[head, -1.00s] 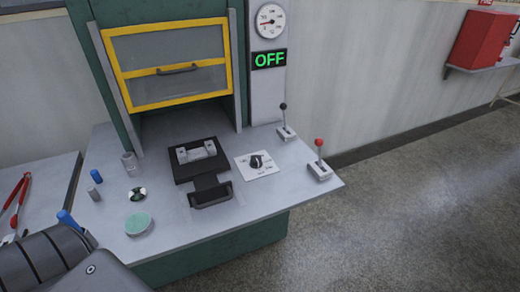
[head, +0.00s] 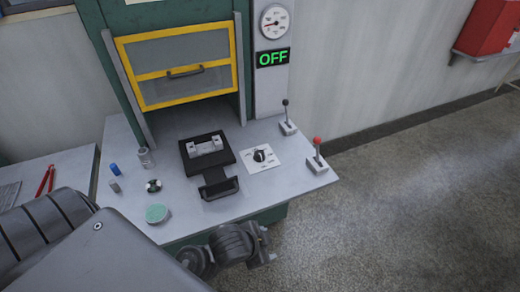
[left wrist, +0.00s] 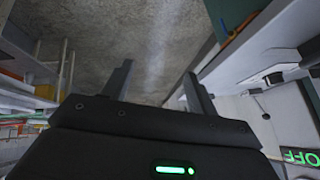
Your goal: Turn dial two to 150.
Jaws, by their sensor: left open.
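A black dial knob (head: 260,155) sits on a white square plate on the grey bench top, right of the black fixture. The plate's marks are too small to read, and I cannot tell whether this is dial two. A round gauge (head: 275,21) is on the post above a display (head: 273,58) reading OFF. My left arm comes in from the lower left, its wrist end low by the bench's front edge, short of the dial. My left gripper (left wrist: 158,72) is open with nothing between its fingers in the left wrist view. My right gripper is out of view.
A black fixture (head: 208,150) with a front handle stands left of the dial. Black-knobbed (head: 287,116) and red-knobbed (head: 317,150) levers stand to its right. A green-topped round piece (head: 157,213) and small cylinders lie on the left. Floor right of the bench is clear.

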